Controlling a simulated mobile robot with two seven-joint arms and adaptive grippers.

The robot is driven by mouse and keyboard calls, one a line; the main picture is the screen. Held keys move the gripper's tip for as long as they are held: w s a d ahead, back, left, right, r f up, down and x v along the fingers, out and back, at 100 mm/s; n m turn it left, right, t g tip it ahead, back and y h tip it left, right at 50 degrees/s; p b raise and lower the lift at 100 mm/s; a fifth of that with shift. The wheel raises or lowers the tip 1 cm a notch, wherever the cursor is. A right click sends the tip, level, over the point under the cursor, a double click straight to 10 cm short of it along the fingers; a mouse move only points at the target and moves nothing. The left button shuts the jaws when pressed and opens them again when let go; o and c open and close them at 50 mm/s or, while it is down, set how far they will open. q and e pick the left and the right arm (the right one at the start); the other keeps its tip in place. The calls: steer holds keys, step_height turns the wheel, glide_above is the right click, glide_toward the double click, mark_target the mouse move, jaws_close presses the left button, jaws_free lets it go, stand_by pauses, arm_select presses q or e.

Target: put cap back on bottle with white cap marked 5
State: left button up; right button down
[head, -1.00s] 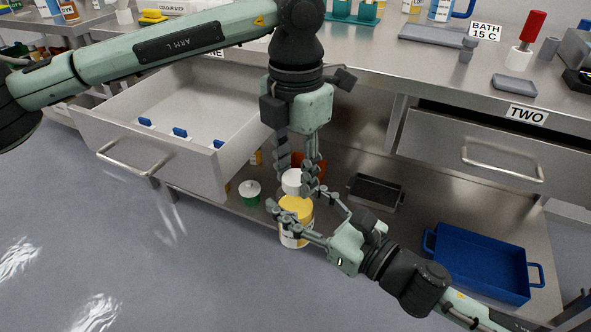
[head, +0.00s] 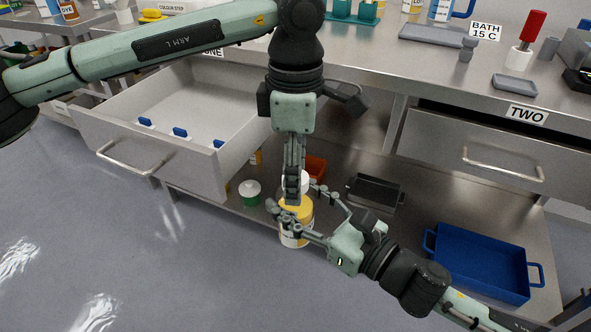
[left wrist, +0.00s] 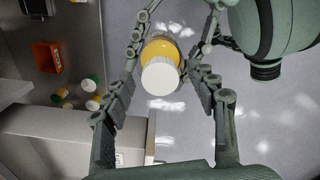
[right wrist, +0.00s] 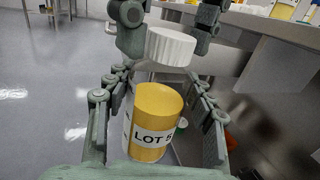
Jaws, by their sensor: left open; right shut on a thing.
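The bottle (head: 297,211) has a yellow body and a white label; the right wrist view shows it reading LOT 5 (right wrist: 154,138). My right gripper (head: 300,204) is shut around the bottle, which stands roughly upright. The white ribbed cap (right wrist: 170,47) is above the bottle top, between the fingers of my left gripper (head: 292,192). In the left wrist view the cap (left wrist: 160,77) lies over the yellow bottle, with the left fingers open on either side. No 5 shows on the cap.
An open drawer (head: 110,127) is at the left. On the lower shelf are a green container with a white lid (head: 250,192), an orange bin (head: 315,168), a dark tray (head: 375,192) and a blue tray (head: 480,264). The floor at front left is clear.

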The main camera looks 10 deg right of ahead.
arm_select(q)
step_height(320, 180, up, 12)
stand_by(0.5)
stand_by(0.5)
